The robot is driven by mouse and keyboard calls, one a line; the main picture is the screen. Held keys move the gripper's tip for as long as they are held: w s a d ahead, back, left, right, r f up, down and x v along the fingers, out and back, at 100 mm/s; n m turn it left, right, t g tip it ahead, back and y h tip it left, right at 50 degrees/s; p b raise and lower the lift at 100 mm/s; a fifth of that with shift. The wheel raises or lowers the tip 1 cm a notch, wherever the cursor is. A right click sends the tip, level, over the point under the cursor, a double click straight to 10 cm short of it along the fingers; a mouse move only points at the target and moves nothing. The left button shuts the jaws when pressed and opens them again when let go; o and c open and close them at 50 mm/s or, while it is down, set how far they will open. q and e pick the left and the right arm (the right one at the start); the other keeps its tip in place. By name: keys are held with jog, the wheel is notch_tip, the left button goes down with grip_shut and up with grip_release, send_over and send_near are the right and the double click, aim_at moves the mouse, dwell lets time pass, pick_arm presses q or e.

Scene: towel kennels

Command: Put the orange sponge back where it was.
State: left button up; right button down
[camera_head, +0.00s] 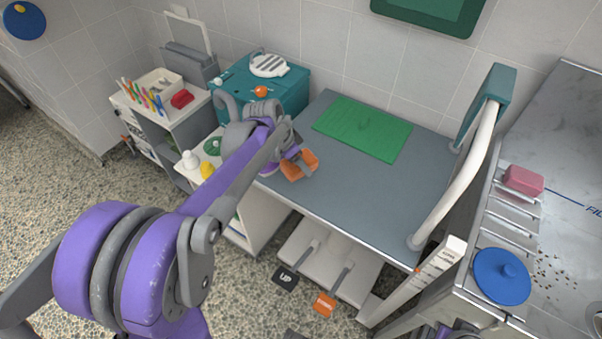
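The orange sponge (299,164) is a small block at the end of my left arm, over the left front part of the grey tabletop. My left gripper (301,168) appears shut on it, with a grey finger across the block. The arm and hand hide part of the grip. A white slotted rack (512,215) stands on the steel counter at the right. A pink sponge (523,181) sits at its far end, and the nearer slots look empty. My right gripper is not in view.
A green mat (364,129) lies on the grey table (385,190). A white rail (458,178) rises at the table's right edge, between table and counter. A blue lid (502,276) lies near the rack. Teal box (285,87) and white trolley (195,110) stand left.

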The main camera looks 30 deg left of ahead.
aim_at(285, 166)
pick_arm(q)
jog(key=shift+w+f, duration=0.1)
jog(key=shift+f, duration=2.65)
jog(key=shift+b, duration=0.3)
jog(key=o, duration=1.2)
jog(key=shift+f, duration=0.1)
jog(key=shift+r, duration=0.2)
jog(key=p+v, duration=0.1)
jog(key=v, duration=1)
jog(key=shift+s+r, duration=0.25)
jog(key=shift+r, duration=0.05)
jog(key=s+d+f+n, duration=0.1)
jog(key=s+d+f, duration=0.1)
jog(key=s+d, duration=0.2)
jog(key=s+d+f+n+y, duration=0.1)
jog(key=s+d, duration=0.3)
jog(key=s, duration=0.4)
jog(key=s+d+f+n+t+y, duration=0.1)
jog(key=s+d+f+n, duration=0.2)
jog(key=s, duration=0.3)
jog(key=shift+s+d+f, duration=0.1)
jog(key=shift+d+f, duration=0.1)
jog(key=shift+d, duration=0.45)
